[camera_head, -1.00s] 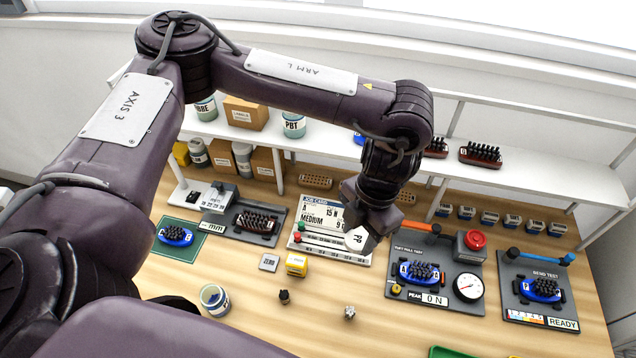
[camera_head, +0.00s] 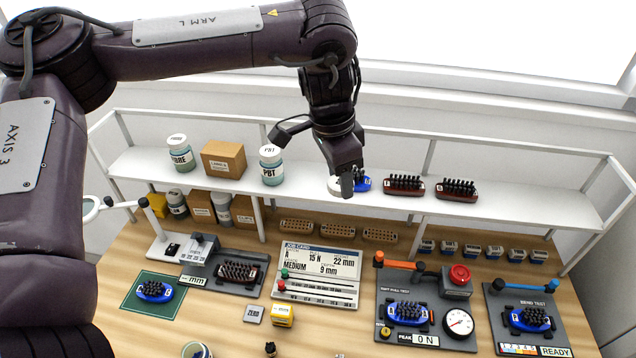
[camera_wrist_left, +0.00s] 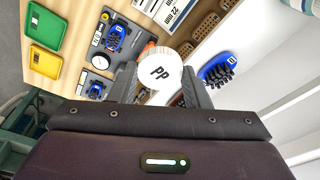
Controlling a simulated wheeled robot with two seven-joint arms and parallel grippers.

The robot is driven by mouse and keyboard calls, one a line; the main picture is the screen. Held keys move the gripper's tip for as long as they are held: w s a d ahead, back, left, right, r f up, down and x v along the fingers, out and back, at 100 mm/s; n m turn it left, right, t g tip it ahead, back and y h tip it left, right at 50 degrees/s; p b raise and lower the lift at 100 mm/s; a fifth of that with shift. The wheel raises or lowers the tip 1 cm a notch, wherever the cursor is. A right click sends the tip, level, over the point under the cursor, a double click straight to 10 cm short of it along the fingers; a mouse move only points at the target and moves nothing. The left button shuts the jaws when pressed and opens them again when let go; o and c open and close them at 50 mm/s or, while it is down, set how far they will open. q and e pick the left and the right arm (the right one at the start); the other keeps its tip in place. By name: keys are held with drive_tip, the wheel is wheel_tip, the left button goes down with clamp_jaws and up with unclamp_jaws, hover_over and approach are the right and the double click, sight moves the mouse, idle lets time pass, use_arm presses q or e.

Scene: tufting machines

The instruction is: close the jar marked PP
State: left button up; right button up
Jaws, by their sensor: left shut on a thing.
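My left gripper (camera_head: 346,186) is shut on a round white lid (camera_wrist_left: 160,72) marked PP. The gripper and lid are in the air, in front of the shelf in the head view. An open jar (camera_head: 196,351) stands on the table at the bottom edge of the head view, cut off by the frame. Its label cannot be read now. The gripper is well above the jar and to its right. My right gripper is not in view.
The white shelf (camera_head: 300,196) holds lidded jars, including one marked PBT (camera_head: 272,166), a carton (camera_head: 223,159) and brush blocks (camera_head: 404,185). A yellow block (camera_head: 283,314), the job card (camera_head: 318,267) and the pull tester (camera_head: 427,308) stand on the table.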

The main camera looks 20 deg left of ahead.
use_arm(q)
drive_tip(key=r+n, duration=0.1)
drive_tip(key=n, duration=0.1)
drive_tip(key=w+r+n, duration=0.1)
drive_tip(key=n, duration=0.1)
drive_tip(key=a+r+n, duration=0.1)
drive_tip(key=r+n, duration=0.1)
drive_tip(key=n, duration=0.1)
drive_tip(key=shift+w+t+y, duration=0.2)
drive_tip(key=shift+t+y, duration=0.1)
drive_tip(key=shift+y, duration=0.1)
drive_tip(key=shift+w+a+r+n, duration=0.15)
drive_tip(key=shift+r+n, duration=0.1)
drive_tip(key=shift+n, duration=0.3)
drive_tip(key=shift+w+a+r+n, duration=0.15)
drive_tip(key=shift+r+n, duration=0.1)
drive_tip(key=shift+n, duration=0.3)
drive_tip(key=shift+s, duration=0.15)
